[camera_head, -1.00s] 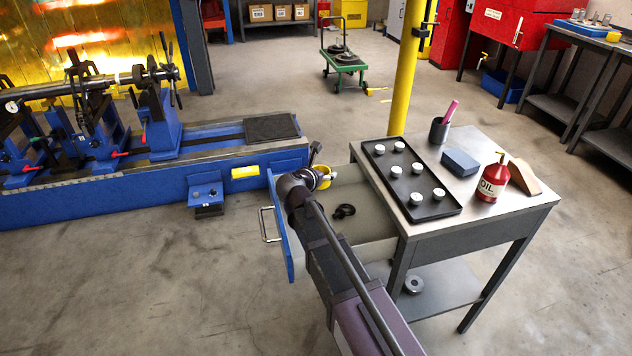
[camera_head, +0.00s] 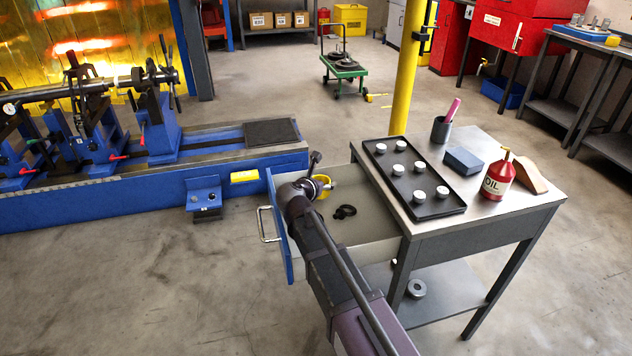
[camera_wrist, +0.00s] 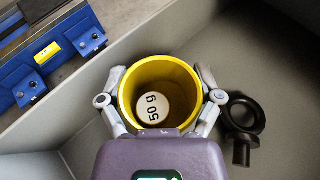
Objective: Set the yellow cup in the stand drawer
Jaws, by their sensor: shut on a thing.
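The yellow cup (camera_wrist: 183,75) is between the two fingers of my gripper (camera_wrist: 161,98), which is shut on it. A white disc marked "50 g" (camera_wrist: 152,107) lies inside the cup. The open stand drawer (camera_head: 375,228) has a blue front and a grey inside. In the head view the cup (camera_head: 322,186) is at the drawer's far front part, partly hidden by my wrist. In the wrist view the cup is within the drawer walls. I cannot tell whether its base touches the drawer floor.
A black ring with a stem (camera_wrist: 243,130) lies on the drawer floor right of the cup.

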